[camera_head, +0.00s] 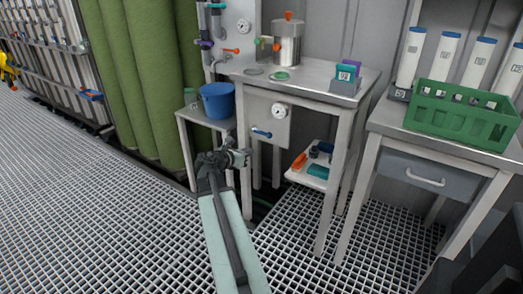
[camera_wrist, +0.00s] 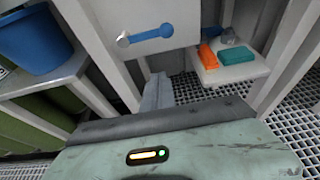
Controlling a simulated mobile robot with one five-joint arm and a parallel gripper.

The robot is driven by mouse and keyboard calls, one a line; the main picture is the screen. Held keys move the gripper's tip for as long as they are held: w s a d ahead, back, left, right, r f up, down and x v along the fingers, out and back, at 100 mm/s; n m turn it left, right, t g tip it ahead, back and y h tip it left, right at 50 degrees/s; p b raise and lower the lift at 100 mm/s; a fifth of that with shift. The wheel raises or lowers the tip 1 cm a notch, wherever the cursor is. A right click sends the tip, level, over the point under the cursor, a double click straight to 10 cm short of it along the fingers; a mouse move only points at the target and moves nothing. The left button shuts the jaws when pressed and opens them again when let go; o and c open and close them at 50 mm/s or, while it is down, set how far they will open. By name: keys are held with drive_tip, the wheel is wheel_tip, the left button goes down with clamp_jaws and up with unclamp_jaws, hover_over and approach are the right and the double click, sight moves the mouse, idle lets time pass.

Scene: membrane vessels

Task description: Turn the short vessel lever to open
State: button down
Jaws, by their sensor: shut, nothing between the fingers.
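A short steel vessel (camera_head: 288,45) with an orange top knob stands on the metal table. Small orange and green fittings (camera_head: 268,43) show at its left side; I cannot tell which is its lever. A blue lever (camera_head: 262,133) sits on a pale panel below the tabletop, under a round gauge (camera_head: 279,111). My gripper (camera_wrist: 158,90) also shows below the lever in the wrist view.
A blue bucket (camera_head: 218,101) stands on a side shelf left of the panel. A low white shelf (camera_head: 309,177) holds orange, teal and dark items. A green crate (camera_head: 460,115) stands on the right bench. Table legs flank the panel. The grating floor (camera_head: 120,220) is open at left.

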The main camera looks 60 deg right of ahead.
sight(261, 133)
drive_tip(key=b+x, duration=0.4)
drive_tip(key=x, duration=0.6)
wheel_tip(261, 133, up, 4)
drive_tip(key=p, duration=0.4)
drive_tip(key=shift+r+p, duration=0.1)
drive_tip(key=shift+p, duration=0.3)
